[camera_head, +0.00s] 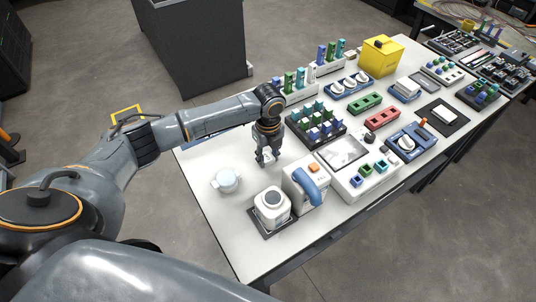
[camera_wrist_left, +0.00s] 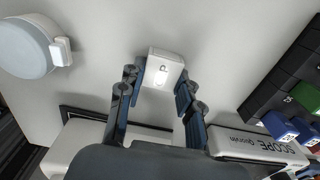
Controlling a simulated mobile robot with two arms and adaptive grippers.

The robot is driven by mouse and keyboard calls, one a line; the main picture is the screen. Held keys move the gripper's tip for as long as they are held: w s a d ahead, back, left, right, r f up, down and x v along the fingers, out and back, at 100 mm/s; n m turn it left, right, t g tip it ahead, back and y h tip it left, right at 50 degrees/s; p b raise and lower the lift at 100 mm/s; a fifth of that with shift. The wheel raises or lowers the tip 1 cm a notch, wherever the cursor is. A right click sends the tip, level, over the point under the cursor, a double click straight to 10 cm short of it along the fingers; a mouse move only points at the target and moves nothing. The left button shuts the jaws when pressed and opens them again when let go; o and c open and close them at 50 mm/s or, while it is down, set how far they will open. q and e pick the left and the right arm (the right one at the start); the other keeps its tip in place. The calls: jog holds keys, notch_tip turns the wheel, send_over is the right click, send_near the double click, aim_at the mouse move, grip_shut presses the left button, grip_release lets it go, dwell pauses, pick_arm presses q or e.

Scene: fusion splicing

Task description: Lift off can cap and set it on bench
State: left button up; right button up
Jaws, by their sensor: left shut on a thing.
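My left gripper (camera_head: 267,158) points down over the bare white bench (camera_head: 215,150). In the left wrist view, its two fingers (camera_wrist_left: 160,88) are shut on a small white block-like piece with a round mark, which looks like the can cap (camera_wrist_left: 164,66). I cannot tell whether the cap touches the bench. The white can (camera_head: 271,204) stands upright on a dark mat near the front edge, apart from and nearer than the gripper. My right gripper is not in view.
A round pale lidded pot (camera_head: 227,181) stands to the left. A white device with a blue handle (camera_head: 306,186) is beside the can. A dark rack (camera_head: 316,125) of coloured blocks lies right of the gripper. Bare bench lies left of the gripper.

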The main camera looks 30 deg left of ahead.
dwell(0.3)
pick_arm(q)
jog(key=o, duration=1.2)
jog(key=shift+c, duration=0.2)
jog(key=shift+r, duration=0.1)
notch_tip(320, 180, up, 6)
jog(key=p, duration=0.6)
jog(key=shift+p, duration=0.4)
